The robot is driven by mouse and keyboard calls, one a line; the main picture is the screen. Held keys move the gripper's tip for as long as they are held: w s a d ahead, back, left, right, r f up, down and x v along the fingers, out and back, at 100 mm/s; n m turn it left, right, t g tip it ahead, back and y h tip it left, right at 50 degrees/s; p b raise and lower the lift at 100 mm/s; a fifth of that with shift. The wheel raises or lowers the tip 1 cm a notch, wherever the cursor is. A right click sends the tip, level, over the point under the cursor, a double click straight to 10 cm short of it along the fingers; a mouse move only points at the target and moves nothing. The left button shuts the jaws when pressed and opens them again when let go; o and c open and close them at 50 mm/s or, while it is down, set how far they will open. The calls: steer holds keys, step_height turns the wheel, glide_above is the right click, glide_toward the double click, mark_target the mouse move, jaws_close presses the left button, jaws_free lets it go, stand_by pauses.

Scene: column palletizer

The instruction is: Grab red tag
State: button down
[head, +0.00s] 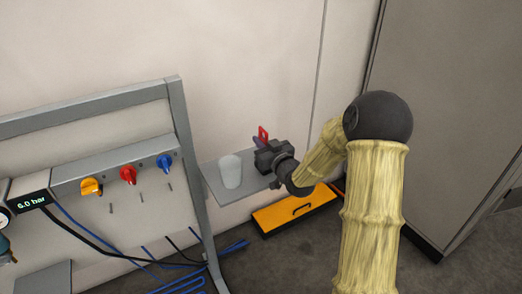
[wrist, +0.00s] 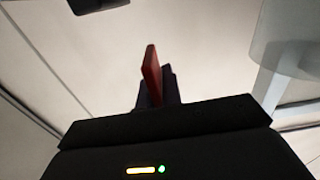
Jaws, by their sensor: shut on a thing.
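The red tag (head: 263,133) stands upright above a small grey shelf in the head view. In the wrist view the red tag (wrist: 152,75) shows edge-on, rising from between the dark fingers. My gripper (head: 262,146) is shut on the tag, in front of the pale wall. In the wrist view my gripper (wrist: 157,92) holds it near the picture's middle. The tag's lower part is hidden by the fingers. I cannot tell whether the tag touches anything else.
A whitish cup (head: 231,171) stands on the grey shelf (head: 216,187), left of my gripper. A panel with yellow, red and blue knobs (head: 128,175) is farther left. A yellow-orange case (head: 297,208) lies on the floor below. A tall grey cabinet (head: 445,100) is at right.

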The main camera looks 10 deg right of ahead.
mark_target(261, 127)
step_height(261, 127, up, 5)
steer(key=shift+f+p, duration=0.1)
steer(key=shift+p, duration=0.25)
